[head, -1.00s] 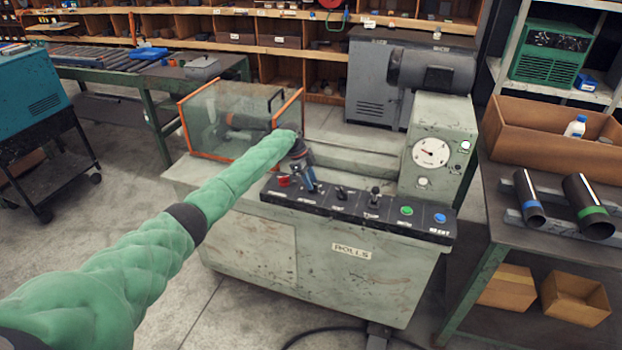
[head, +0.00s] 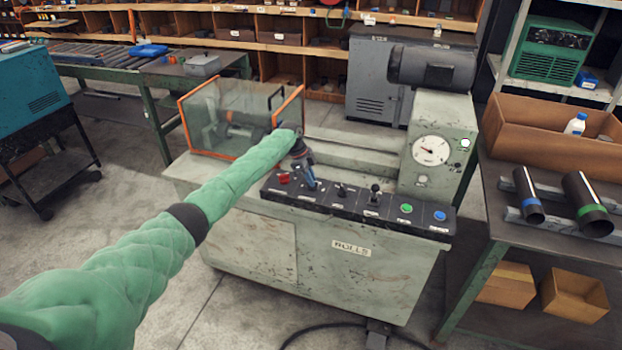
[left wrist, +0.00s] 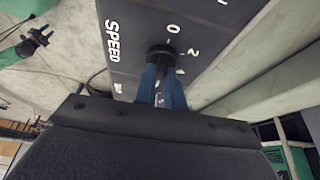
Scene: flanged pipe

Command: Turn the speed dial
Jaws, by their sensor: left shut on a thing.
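The speed dial (left wrist: 161,50) is a round black knob on the dark control panel (left wrist: 120,22), with the word SPEED and numbers such as 0 and 2 beside it in the left wrist view. My left gripper (left wrist: 162,72) has blue fingers shut on the dial. In the head view my left gripper (head: 308,180) points down at the left part of the panel, and its fingers hide the dial there.
A red button (head: 284,177) sits just left of the gripper. Black levers (head: 374,194), a green button (head: 406,208) and a blue button (head: 440,216) lie to the right. A clear guard with orange edges (head: 215,157) stands behind my left forearm.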

